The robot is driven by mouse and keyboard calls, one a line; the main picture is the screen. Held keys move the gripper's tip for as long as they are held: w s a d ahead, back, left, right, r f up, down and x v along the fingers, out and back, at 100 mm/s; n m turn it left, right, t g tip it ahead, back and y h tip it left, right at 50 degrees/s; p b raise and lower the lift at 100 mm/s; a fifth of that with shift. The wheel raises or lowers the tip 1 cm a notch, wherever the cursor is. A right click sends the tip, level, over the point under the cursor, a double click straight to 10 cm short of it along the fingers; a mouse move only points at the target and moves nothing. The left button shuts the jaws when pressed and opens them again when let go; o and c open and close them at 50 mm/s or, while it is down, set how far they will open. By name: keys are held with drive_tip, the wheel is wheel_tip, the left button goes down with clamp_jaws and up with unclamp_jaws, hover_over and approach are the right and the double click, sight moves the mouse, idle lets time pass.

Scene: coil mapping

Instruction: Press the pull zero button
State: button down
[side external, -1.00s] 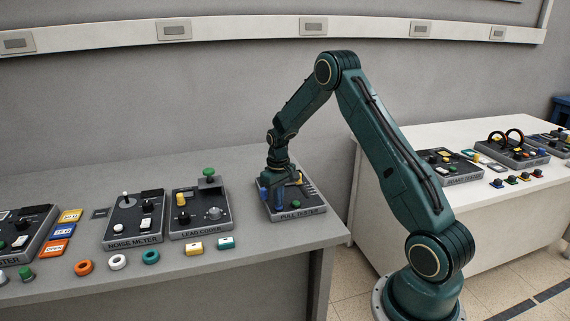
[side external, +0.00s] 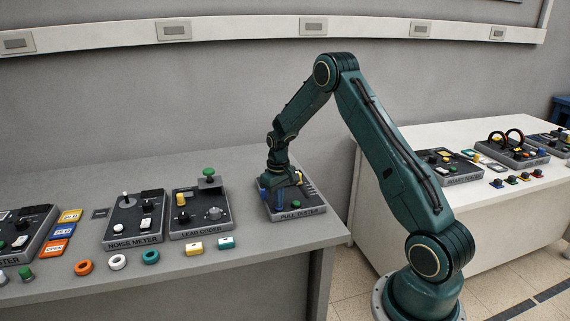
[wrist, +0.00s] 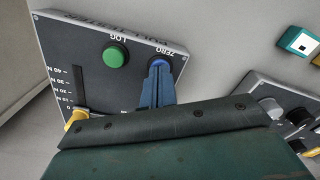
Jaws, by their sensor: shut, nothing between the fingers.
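The pull tester (side external: 287,214) is a dark panel with a grey rim near the right end of the grey bench. In the wrist view its panel (wrist: 101,79) carries a round blue button (wrist: 160,64) beside the ZERO label and a green button (wrist: 116,55) beside LOG. My gripper (wrist: 158,72) is shut and empty, its blue fingers pointing down at the ZERO button. The fingertips overlap the button's edge; whether they touch or press it I cannot tell. In the side view my gripper (side external: 280,207) is low over the panel.
A yellow slider knob (wrist: 76,117) sits by the panel's scale. The lead coder (side external: 203,233) and noise meter (side external: 134,240) stand to the left in the side view, with coloured rings and tiles in front. A white table (side external: 400,225) stands to the right.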

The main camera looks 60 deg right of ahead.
drive_tip(key=shift+r, duration=3.2)
drive_tip(key=shift+a+r, duration=0.1)
drive_tip(key=s+a+r+n+t, duration=0.1)
drive_tip(key=s+a+r, duration=0.3)
drive_tip(key=a+r, duration=0.4)
drive_tip(key=s+a+r+t, duration=0.2)
drive_tip(key=s+a+r, duration=0.2)
drive_tip(key=a+r, duration=0.45)
drive_tip(key=s+a+r+n+t, duration=0.1)
drive_tip(key=s+a, duration=0.3)
drive_tip(key=s, duration=0.5)
drive_tip(key=s+a+r+n+t, duration=0.1)
drive_tip(key=s+a+r, duration=0.2)
drive_tip(key=s, duration=0.6)
drive_tip(key=shift+s+a+r+t, duration=0.15)
drive_tip(key=shift+a+t, duration=0.15)
drive_tip(key=shift+a, duration=0.25)
